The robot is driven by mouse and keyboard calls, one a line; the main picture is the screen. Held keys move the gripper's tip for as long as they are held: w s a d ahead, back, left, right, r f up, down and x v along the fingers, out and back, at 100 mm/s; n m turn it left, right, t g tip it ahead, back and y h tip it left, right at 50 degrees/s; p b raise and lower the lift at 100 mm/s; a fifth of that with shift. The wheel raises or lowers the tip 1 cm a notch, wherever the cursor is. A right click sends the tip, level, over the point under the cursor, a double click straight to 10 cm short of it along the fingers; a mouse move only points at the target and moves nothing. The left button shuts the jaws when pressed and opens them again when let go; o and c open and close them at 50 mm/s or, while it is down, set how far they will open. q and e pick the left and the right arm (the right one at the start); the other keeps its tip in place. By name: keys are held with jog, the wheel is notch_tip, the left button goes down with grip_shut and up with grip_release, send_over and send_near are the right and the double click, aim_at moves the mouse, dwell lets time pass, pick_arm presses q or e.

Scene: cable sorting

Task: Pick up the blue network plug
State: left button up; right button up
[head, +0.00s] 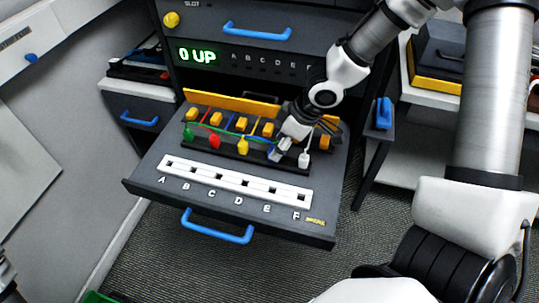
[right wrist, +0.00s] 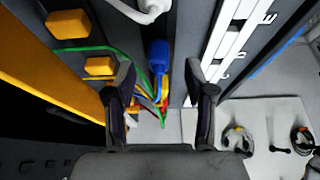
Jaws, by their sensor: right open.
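The blue network plug (right wrist: 158,55) stands upright in the dark row of plugs. In the right wrist view it lies between the lines of my two fingers, nearer the upper edge of the picture, with a gap on each side. My right gripper (right wrist: 163,85) is open and empty over the row. In the head view the right gripper (head: 284,150) hides most of the blue plug. A dark piece of my left gripper (head: 7,280) shows at the lower left edge; its jaws cannot be made out.
Green (head: 189,133), red (head: 214,141), yellow (head: 243,146) and white (head: 303,159) plugs stand in the same row. A white strip with lettered slots (head: 233,182) lies in front on the open drawer (head: 150,182). Yellow blocks and thin cables are behind the row.

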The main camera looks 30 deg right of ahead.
aim_at(272, 149)
jog(key=b+x, duration=0.1)
jog(key=x, duration=0.3)
jog(key=shift+w+b, duration=0.15)
jog(key=shift+b, duration=0.15)
jog(key=shift+w+a+f, duration=0.15)
jog(key=shift+a, duration=0.05)
jog(key=shift+d, duration=0.1)
jog(key=c, duration=0.4)
grip_shut()
jog(key=shift+r, duration=0.25)
